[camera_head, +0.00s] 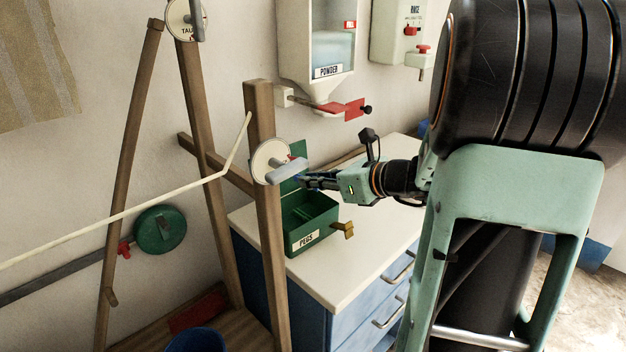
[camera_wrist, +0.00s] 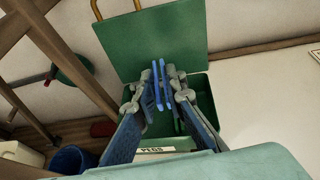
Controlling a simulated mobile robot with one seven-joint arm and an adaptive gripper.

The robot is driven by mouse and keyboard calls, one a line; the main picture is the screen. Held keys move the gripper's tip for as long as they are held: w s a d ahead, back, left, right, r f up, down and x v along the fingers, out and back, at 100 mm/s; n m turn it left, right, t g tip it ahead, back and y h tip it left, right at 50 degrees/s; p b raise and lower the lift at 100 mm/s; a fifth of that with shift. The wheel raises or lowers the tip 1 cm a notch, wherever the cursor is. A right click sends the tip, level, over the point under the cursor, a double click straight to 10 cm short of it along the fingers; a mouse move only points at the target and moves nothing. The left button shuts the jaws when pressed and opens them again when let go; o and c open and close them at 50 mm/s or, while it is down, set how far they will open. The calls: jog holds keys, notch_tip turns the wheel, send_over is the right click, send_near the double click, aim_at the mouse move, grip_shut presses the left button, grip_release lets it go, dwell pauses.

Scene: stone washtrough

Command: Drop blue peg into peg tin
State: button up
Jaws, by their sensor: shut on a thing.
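The blue peg (camera_wrist: 161,84) is between the fingertips of my gripper (camera_wrist: 160,92) in the wrist view, and the gripper is shut on it. The green peg tin (camera_head: 312,220), labelled PEGS, stands on the white cabinet top with its lid (camera_wrist: 150,42) raised at the back. In the wrist view the peg appears over the open tin (camera_wrist: 203,92). In the head view my gripper (camera_head: 306,181) is above the tin, and a grey handle partly hides the fingertips. Most of the tin's inside is hidden by my fingers.
A wooden post (camera_head: 266,200) with a round dial (camera_head: 270,160) and grey handle stands just left of the tin. A brass tab (camera_head: 343,229) sticks out at the tin's right. The powder dispenser (camera_head: 322,45) hangs above. The white cabinet top (camera_head: 375,235) is clear to the right.

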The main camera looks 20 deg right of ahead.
jog(key=shift+f+b, duration=2.35)
jog(key=shift+f, duration=0.55)
jog(key=o, duration=0.8)
jog(key=v, duration=1.2)
jog(key=shift+d, duration=0.1)
